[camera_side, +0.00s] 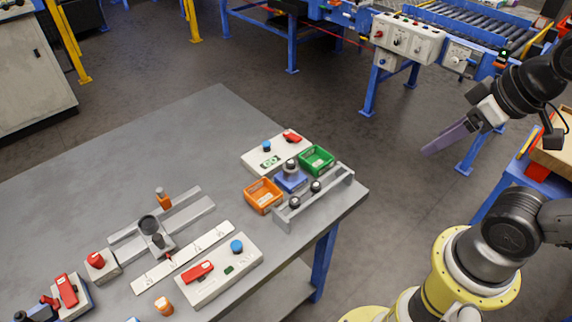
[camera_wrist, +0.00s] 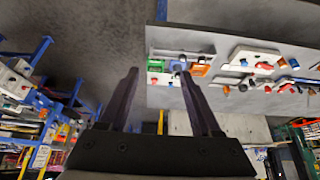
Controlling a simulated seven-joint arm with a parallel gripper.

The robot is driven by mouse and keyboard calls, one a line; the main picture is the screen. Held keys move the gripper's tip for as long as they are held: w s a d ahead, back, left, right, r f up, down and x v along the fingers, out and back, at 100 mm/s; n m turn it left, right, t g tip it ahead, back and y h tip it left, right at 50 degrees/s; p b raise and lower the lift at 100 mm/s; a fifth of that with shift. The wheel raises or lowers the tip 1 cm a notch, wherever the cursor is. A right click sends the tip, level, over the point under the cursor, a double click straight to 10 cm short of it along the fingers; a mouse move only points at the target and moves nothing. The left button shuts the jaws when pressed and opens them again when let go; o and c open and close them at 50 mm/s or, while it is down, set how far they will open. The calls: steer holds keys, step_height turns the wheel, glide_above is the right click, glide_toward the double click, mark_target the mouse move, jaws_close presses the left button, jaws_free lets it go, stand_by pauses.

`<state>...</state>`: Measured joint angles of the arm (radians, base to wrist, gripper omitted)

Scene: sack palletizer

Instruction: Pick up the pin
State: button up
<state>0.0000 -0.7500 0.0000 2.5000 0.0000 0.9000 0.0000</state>
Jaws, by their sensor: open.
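I cannot tell for certain which piece is the pin. A small orange upright piece (camera_side: 164,199) stands by the grey rails on the table, and another orange-topped piece (camera_side: 163,305) stands near the table's front. Dark round knobs (camera_side: 315,186) sit along a grey rack at the table's right end. My gripper (camera_side: 428,151) is open and empty, in the air to the right of the table, well apart from everything on it. In the wrist view my gripper's (camera_wrist: 160,78) two long dark fingers point toward the table, with nothing between them.
The grey table (camera_side: 90,165) holds an orange bin (camera_side: 263,196), a green bin (camera_side: 316,160), a blue block (camera_side: 291,181) and button boxes (camera_side: 218,270). A roller conveyor (camera_side: 470,30) with a control box (camera_side: 408,38) stands behind. The table's back left is bare.

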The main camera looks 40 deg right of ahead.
stand_by(0.3)
steer(key=w+r+m, duration=0.2)
steer(key=w+r, duration=0.1)
steer(key=r, duration=0.1)
steer(key=g, duration=0.6)
glide_above(291, 161)
steer(key=shift+m, duration=0.4)
step_height(291, 161, down, 18)
steer(key=shift+d+r, duration=0.1)
steer(key=shift+f, duration=3.15)
jaws_close()
